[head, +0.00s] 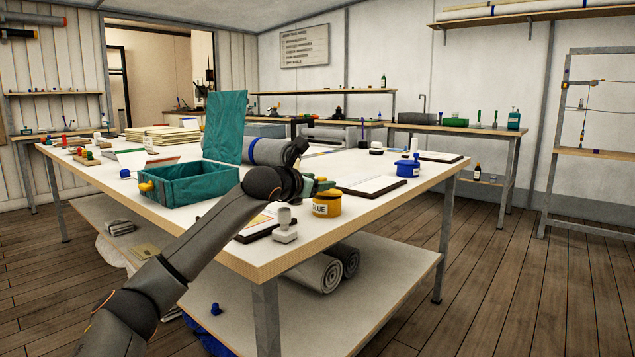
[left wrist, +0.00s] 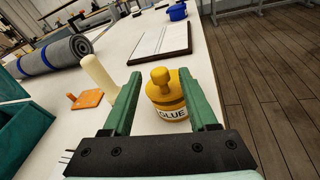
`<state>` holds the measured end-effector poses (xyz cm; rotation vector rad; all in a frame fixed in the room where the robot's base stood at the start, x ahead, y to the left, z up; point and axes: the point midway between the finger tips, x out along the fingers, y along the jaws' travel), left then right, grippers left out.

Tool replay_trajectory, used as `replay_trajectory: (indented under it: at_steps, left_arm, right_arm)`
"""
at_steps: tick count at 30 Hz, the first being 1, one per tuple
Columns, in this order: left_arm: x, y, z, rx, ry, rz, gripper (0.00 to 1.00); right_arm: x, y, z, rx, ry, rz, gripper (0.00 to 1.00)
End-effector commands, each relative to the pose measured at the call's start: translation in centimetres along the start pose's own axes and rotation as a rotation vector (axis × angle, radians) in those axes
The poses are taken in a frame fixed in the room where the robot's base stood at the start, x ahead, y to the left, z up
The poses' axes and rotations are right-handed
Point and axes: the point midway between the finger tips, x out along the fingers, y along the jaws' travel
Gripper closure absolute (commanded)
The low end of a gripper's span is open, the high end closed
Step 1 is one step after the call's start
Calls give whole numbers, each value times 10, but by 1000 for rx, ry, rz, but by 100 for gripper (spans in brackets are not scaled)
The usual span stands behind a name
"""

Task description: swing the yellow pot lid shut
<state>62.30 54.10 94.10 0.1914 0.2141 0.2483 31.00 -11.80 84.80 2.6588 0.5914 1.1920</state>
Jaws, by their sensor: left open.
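The yellow glue pot (head: 326,208) stands upright near the right front edge of the white table, its label reading GLUE. It also shows in the left wrist view (left wrist: 170,103). Its yellow lid (left wrist: 162,88) with a round knob appears to lie over the pot's mouth; I cannot tell whether it is fully seated. My left gripper (head: 316,186) is just above and behind the pot. Its green fingers (left wrist: 163,78) are open, with the knob showing between them and nothing held. My right gripper is not in view.
A blue pot (head: 407,168) and a clipboard (head: 372,186) stand beyond on the table. A white stamp (head: 285,230) is at the front edge, left of the yellow pot. A teal box (head: 180,196) and a grey roll (head: 268,150) lie farther left. Floor is clear on the right.

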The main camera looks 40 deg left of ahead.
Motion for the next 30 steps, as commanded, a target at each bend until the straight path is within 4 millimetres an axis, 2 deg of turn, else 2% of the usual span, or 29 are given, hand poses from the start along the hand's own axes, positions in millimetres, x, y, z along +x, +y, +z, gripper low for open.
replay_trajectory:
  at_steps: [8, 11, 24, 30]
  left_arm:
    - [-9, 1, 0, 1, -2, 1, 41]
    - [-21, 1, -1, 3, 0, 2, 41]
    - [-100, 0, -2, 7, 0, 3, 41]
    - [-119, 0, -1, 1, -1, 1, 41]
  right_arm:
    - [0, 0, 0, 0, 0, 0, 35]
    - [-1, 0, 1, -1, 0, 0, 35]
    - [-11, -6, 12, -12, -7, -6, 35]
    - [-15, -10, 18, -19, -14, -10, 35]
